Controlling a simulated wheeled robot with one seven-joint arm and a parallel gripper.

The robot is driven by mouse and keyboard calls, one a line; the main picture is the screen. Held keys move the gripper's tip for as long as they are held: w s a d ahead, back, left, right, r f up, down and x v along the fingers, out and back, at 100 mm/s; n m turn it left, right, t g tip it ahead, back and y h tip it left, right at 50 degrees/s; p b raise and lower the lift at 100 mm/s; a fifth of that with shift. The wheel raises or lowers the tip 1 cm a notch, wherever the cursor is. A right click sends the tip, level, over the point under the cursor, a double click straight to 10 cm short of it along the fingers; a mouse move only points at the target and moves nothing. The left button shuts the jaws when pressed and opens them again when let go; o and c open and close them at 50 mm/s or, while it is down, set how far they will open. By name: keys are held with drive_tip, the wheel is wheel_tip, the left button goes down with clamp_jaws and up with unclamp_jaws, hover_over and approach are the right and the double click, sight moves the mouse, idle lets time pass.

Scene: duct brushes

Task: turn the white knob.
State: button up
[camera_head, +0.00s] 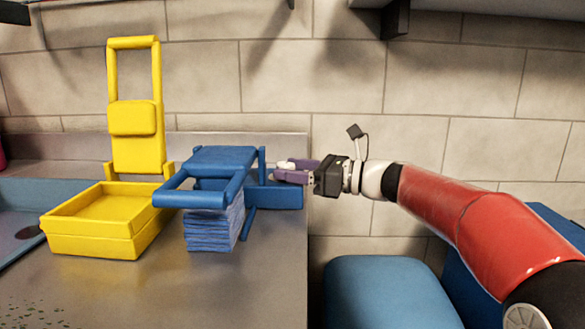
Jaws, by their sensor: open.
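My gripper (287,171), dark with purple fingers, reaches in from the right at the right side of a blue frame-like device (223,160) on the counter. The gripper is open. A small white piece (284,165) shows at its fingertips, beside the device's right end; it may be the white knob, but it is too small to tell. Whether the fingers touch it cannot be told. A stack of blue sheets (214,230) sits under the front of the device.
A yellow tray (100,245) and an upright yellow frame (136,150) stand left of the device. A sink (15,215) is at the far left. The steel counter (215,290) is bare in front. A blue padded seat (388,290) is below my arm.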

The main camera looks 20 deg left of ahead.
drive_tip(key=shift+a, duration=0.25)
drive_tip(key=shift+c, duration=0.2)
drive_tip(key=c, duration=0.9)
drive_tip(key=shift+t, duration=0.3)
